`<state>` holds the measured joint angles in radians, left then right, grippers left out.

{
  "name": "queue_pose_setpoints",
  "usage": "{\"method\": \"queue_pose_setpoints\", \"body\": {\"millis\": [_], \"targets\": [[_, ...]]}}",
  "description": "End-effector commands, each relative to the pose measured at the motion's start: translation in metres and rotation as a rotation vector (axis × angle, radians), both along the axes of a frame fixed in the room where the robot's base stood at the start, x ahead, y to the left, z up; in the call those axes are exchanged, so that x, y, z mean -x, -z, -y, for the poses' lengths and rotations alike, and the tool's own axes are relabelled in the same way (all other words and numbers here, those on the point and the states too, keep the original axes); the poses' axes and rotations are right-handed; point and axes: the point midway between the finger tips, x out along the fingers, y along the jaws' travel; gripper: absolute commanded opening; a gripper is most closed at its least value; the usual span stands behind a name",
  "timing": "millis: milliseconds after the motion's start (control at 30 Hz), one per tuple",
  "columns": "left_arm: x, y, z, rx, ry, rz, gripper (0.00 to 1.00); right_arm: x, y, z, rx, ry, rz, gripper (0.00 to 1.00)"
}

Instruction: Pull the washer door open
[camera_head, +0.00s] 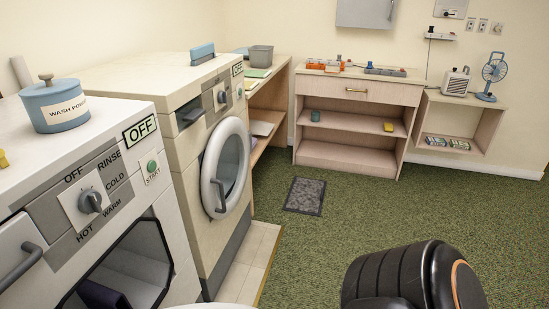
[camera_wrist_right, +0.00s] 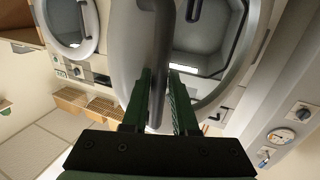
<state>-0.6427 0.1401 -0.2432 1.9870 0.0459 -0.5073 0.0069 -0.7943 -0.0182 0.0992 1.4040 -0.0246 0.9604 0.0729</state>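The washer (camera_head: 185,235) is the nearer white machine at the left in the head view, with a dial and a START button. Its octagonal opening (camera_head: 150,240) is uncovered and dark cloth (camera_head: 105,297) lies inside. In the right wrist view, the washer door (camera_wrist_right: 125,50) is a large grey round panel standing away from the opening (camera_wrist_right: 205,45). My right gripper (camera_wrist_right: 160,75) has its green fingers on both sides of the dark door handle (camera_wrist_right: 160,100), closed around it. The right gripper is out of the head view. My left gripper is in neither view.
A second machine (camera_head: 170,85) with a shut round door (camera_head: 225,168) stands beyond the washer. A blue wash powder tub (camera_head: 55,115) sits on the washer. A mat (camera_head: 305,196) lies on the green carpet (camera_head: 310,245), which is otherwise largely clear. A wooden cabinet (camera_head: 350,154) stands behind.

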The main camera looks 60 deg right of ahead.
Motion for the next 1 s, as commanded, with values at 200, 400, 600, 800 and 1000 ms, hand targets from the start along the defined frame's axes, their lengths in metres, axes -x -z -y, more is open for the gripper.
{"method": "queue_pose_setpoints", "body": {"millis": [200,400,600,800,1000], "targets": [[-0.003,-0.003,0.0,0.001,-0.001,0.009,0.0,-0.001,0.0,0.0,-0.001,0.001,0.002,0.5],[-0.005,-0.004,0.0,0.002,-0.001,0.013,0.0,0.0,0.0,0.001,-0.001,0.002,0.001,0.52],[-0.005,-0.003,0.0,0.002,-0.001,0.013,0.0,0.011,0.001,0.001,-0.001,0.003,-0.002,0.52],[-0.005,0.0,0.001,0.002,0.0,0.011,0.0,0.05,0.002,-0.002,-0.001,0.003,-0.006,0.52],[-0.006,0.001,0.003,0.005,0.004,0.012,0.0,0.092,0.002,-0.005,-0.001,0.002,-0.003,0.52]]}}
